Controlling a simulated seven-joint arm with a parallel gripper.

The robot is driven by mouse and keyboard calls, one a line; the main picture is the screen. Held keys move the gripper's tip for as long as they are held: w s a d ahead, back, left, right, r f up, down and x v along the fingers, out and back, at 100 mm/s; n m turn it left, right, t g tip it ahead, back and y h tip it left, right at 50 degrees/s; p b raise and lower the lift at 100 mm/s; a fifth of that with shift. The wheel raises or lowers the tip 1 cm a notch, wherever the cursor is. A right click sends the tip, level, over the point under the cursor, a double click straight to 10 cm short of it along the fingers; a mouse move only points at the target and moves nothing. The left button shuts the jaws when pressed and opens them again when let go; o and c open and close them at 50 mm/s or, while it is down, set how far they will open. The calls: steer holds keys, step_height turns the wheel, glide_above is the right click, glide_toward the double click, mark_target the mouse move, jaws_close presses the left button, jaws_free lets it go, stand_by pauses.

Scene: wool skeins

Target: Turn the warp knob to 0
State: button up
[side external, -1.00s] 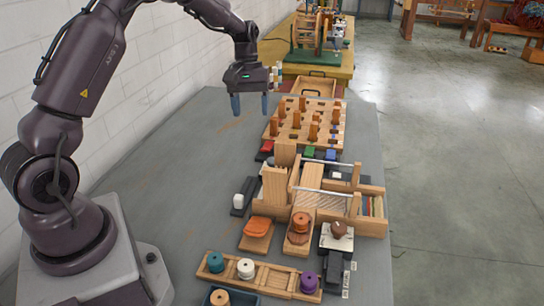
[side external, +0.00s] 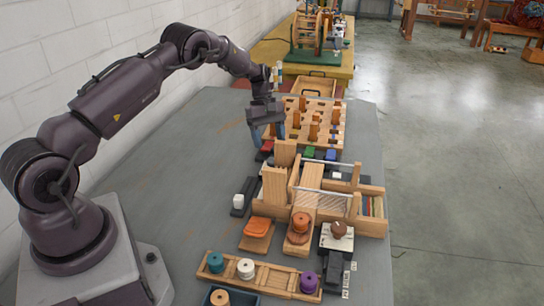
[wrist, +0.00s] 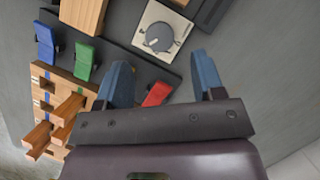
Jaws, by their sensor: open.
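A grey round knob with a raised bar (wrist: 158,38) sits on a white square plate in the wrist view. Marks on the plate are too small to read. In the side view I cannot make this knob out behind the wooden uprights. My gripper (side external: 268,134) is open and empty, low by the near left end of the peg board. In the wrist view my gripper's fingertips (wrist: 161,62) point toward the knob, one on each side of its line, with the knob beyond them. I see no contact with it.
A red pedal (wrist: 157,94) lies between my fingers in the wrist view, with green (wrist: 84,61) and blue (wrist: 44,42) pedals to its left. The pegged board (side external: 335,123) stands close by. A wooden loom frame (side external: 372,222) lies nearer the camera. The table's left side is clear.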

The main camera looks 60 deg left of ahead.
mark_target(273, 160)
steer(key=shift+x, duration=2.75)
steer(key=c, duration=0.9)
